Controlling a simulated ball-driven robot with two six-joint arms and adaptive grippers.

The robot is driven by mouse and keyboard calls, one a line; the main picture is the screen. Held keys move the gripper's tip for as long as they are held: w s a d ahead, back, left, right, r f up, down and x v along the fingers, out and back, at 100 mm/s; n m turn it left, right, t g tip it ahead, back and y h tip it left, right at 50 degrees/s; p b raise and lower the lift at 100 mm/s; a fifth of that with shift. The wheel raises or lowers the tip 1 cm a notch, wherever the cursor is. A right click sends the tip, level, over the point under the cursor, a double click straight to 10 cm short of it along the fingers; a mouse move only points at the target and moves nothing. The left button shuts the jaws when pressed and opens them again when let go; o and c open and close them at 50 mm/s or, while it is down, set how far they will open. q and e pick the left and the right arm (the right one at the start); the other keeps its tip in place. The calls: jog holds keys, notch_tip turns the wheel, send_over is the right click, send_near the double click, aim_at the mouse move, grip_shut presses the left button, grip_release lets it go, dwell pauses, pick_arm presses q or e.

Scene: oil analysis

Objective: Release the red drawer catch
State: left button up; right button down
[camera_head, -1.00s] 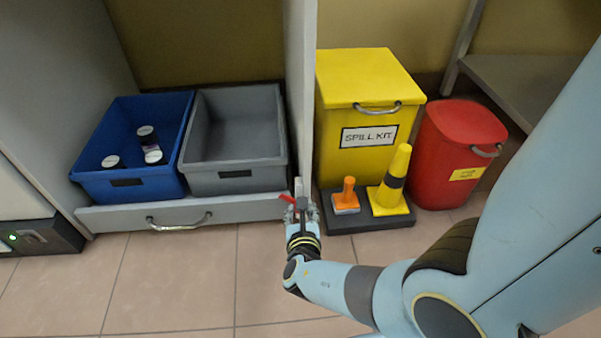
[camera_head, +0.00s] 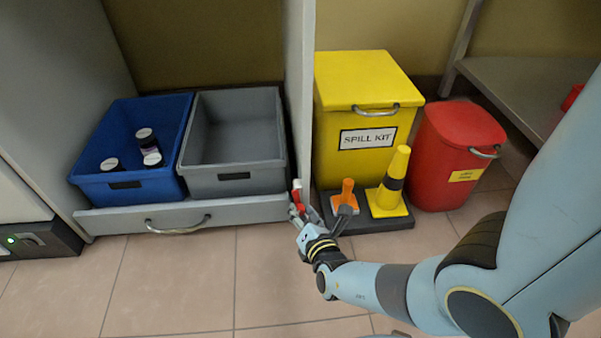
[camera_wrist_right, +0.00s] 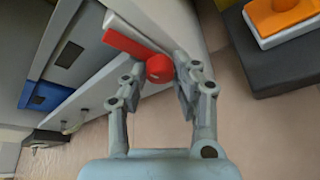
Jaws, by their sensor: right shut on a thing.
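The red drawer catch (camera_head: 297,193) sits at the right end of the grey drawer front (camera_head: 110,219), beside the cabinet's side panel. In the wrist view the red catch (camera_wrist_right: 134,47) shows as a bar with a round hub, close to a pale upright edge. My right gripper (camera_head: 302,212) is at the catch, and in the wrist view its fingers (camera_wrist_right: 158,78) stand on either side of the red part, shut on it. The drawer handle (camera_head: 178,225) is at the middle of the front. My left gripper is not in view.
The drawer carries a blue bin (camera_head: 120,188) with several dark bottles and an empty grey bin (camera_head: 232,180). Right of the panel stand a yellow spill kit box (camera_head: 340,95), a black tray (camera_head: 365,222) with orange and yellow cones, and a red bin (camera_head: 440,150). The floor in front is clear.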

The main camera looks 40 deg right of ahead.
jog(key=shift+w+d+r+m+t+y, duration=0.1)
jog(key=shift+m+t+y, duration=0.1)
jog(key=shift+m, duration=0.25)
jog(key=shift+w+d+m+t+y, duration=0.1)
jog(key=shift+m+t, duration=0.1)
jog(key=shift+m, duration=0.25)
jog(key=shift+d, duration=0.1)
jog(key=c, duration=1)
grip_release()
jog(key=shift+s, duration=0.1)
jog(key=shift+c, duration=0.2)
jog(key=shift+r, duration=0.1)
notch_tip(320, 180, up, 10)
